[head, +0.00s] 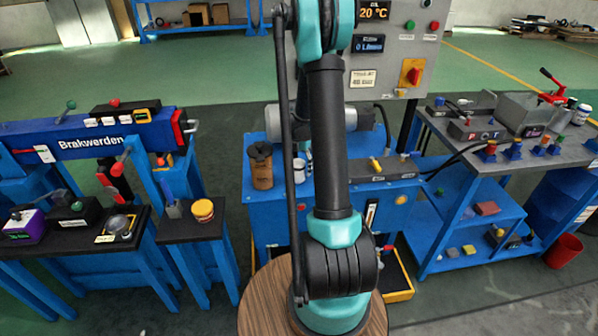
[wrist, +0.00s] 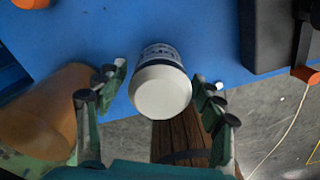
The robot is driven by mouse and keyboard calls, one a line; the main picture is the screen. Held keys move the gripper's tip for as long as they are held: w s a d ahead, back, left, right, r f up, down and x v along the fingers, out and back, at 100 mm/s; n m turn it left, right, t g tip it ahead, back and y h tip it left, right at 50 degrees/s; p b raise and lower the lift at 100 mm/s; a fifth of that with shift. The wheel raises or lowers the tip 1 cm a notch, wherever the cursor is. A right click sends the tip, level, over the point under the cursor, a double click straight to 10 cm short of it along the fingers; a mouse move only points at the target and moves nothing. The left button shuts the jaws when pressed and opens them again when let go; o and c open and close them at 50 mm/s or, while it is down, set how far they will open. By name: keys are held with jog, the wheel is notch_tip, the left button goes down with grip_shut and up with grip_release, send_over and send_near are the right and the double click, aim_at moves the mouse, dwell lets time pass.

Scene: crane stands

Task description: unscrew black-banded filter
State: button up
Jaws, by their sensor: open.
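A white, round-ended filter with a dark printed band (wrist: 160,92) is in the middle of the wrist view, its pale end toward the camera. My gripper (wrist: 159,82) is open, with one finger on each side of the filter and visible gaps between them. In the head view a small white cylinder (head: 299,171) shows beside the arm rod on the blue stand. I cannot tell whether it is the same filter. My gripper is hidden behind the arm in the head view.
A brown can (head: 260,166) stands on the left of the blue stand (head: 262,208); an orange-brown cylinder (wrist: 45,112) lies close to the left finger in the wrist view. A dark block (wrist: 266,35) is at upper right. A grey control panel (head: 405,45) rises behind.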

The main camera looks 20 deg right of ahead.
jog(key=m, duration=2.9)
jog(key=shift+m, duration=0.4)
jog(key=shift+c, duration=0.2)
jog(key=c, duration=1.3)
jog(key=shift+r, duration=0.1)
